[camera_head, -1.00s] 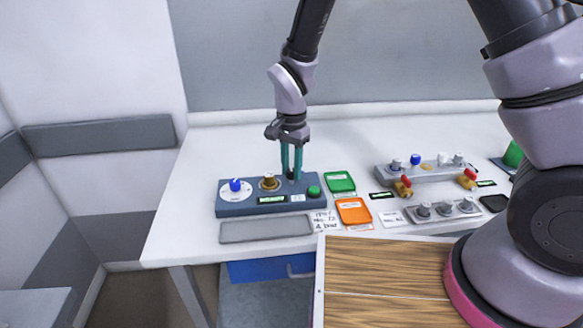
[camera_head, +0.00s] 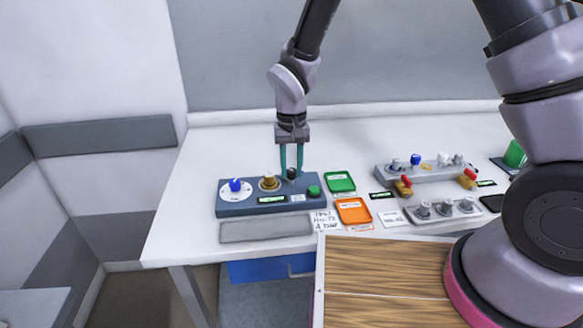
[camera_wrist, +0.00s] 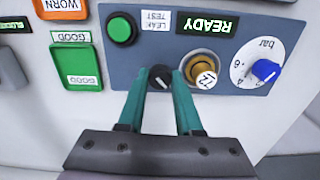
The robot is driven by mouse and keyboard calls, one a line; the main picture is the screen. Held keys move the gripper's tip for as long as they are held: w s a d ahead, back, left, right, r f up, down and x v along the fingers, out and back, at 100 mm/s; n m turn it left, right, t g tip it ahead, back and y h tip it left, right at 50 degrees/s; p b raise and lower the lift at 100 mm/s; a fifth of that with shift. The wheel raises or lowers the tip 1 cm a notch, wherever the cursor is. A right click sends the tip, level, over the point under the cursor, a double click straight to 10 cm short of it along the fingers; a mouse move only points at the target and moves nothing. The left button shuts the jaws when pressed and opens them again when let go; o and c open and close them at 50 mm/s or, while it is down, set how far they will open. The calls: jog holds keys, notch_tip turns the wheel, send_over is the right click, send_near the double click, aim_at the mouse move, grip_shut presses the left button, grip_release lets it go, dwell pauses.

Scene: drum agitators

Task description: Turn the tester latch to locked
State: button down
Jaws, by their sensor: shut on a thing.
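The tester (camera_head: 228,208) is a blue-grey box on the white bench, with a lit display reading READY (camera_wrist: 207,24) in the wrist view. Its latch is a small black knob (camera_wrist: 160,76) with a pale mark, between the brass fitting and the green button; it shows in the head view (camera_head: 291,174) too. My gripper (camera_head: 291,171) comes down from above, shut on the latch, one teal finger on each side. The fingers hide the knob's sides, and I cannot tell which setting its mark points to.
Beside the latch on the tester are a green button (camera_wrist: 121,29), a brass fitting (camera_wrist: 203,72) and a blue gauge knob (camera_wrist: 266,70). Green (camera_head: 339,182) and orange (camera_head: 352,211) trays lie to the right. A grey pad (camera_head: 265,229) lies in front.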

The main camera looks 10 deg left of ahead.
aim_at(291, 170)
jog(key=n, duration=0.4)
jog(key=shift+n, duration=0.3)
jog(key=n, duration=0.4)
jog(key=shift+n, duration=0.4)
jog(key=c, duration=0.6)
grip_release()
jog(key=shift+r, duration=0.1)
notch_tip(291, 170, up, 11)
jog(key=shift+f, duration=0.15)
